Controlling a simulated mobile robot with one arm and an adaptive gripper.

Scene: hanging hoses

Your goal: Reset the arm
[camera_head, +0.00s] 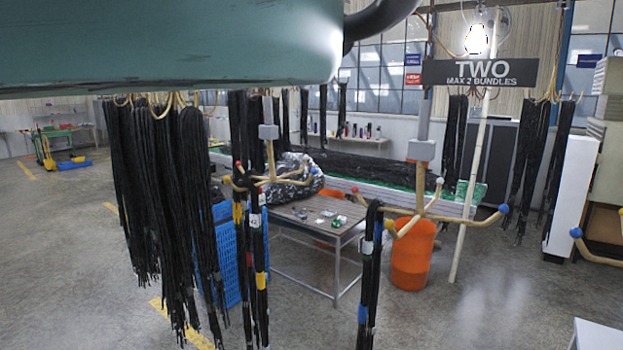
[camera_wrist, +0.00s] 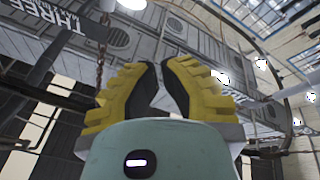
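In the wrist view my gripper (camera_wrist: 160,66) points up toward the ceiling. Its two yellow ribbed fingers have dark inner pads and lean close at the tips. A narrow gap shows between them with nothing in it, so it is slightly open and empty. In the head view the gripper is not seen; a large teal part of my arm (camera_head: 170,45) crosses the top left, with a dark cable at its right end.
Black hose bundles hang at the left (camera_head: 150,190) and from wooden-armed racks at the centre (camera_head: 260,250) and right (camera_head: 370,275). A sign reads TWO (camera_head: 480,72). Behind stand a table (camera_head: 310,215), an orange bin (camera_head: 412,255) and a blue crate (camera_head: 228,265). Floor at front right is mostly clear.

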